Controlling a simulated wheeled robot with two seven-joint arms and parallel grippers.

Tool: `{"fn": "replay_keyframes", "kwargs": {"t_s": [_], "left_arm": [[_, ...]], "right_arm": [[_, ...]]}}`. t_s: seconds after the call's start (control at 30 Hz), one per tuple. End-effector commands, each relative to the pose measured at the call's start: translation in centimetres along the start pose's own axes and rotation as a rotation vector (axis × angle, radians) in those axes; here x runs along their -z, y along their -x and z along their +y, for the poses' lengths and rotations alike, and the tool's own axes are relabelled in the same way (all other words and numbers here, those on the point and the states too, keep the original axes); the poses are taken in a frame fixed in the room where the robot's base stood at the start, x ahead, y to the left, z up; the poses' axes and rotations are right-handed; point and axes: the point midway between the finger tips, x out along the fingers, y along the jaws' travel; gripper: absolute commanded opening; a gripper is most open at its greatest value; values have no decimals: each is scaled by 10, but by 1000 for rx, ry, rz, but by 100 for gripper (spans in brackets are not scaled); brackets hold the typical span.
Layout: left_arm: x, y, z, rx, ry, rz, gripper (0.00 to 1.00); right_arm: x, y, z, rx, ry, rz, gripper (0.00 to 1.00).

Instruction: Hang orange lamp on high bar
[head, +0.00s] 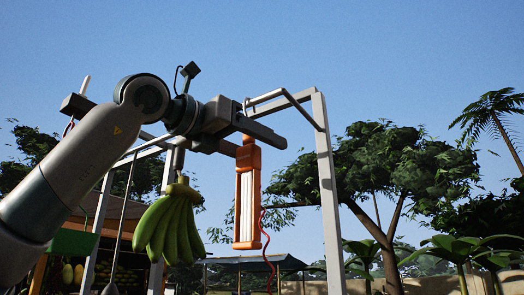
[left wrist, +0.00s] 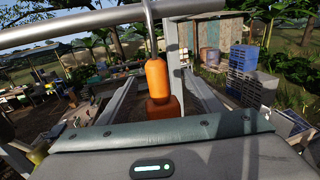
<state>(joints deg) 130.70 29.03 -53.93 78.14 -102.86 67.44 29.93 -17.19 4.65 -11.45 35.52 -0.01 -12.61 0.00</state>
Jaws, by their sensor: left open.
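The orange lamp (head: 237,210) is upright in the head view, with a pale tube and a red cord beside it. Its orange top (left wrist: 157,75) and metal hook (left wrist: 150,15) show in the left wrist view. The hook rises across the high bar (left wrist: 75,31); I cannot tell fully whether it rests over it. The bar also shows in the head view (head: 268,97) at the top of a white frame. My left gripper (head: 262,147) is open, its fingers either side of the lamp's upper part and below the bar. My right gripper is not in view.
Green bananas (head: 172,230) hang left of the lamp, below my left arm. A white frame post (head: 329,190) stands right of the lamp. Blue crates (left wrist: 250,75) stand at the right in the left wrist view. Open sky lies above the frame.

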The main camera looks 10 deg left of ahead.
Motion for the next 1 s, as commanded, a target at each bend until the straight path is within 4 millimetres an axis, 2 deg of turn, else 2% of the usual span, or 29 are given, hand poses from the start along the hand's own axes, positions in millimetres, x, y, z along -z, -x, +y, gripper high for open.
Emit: {"fn": "replay_keyframes", "kwargs": {"t_s": [0.17, 0.7, 0.83, 1.0], "left_arm": [[3, 26, 0, 0, -1, -3, 59], [2, 132, -1, 1, -1, -4, 59], [1, 149, 0, 0, 0, -3, 59], [0, 160, -1, 1, -1, -3, 59]], "right_arm": [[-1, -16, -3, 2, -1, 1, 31], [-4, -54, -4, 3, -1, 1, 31], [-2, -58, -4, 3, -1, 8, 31], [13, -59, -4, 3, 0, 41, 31]]}}
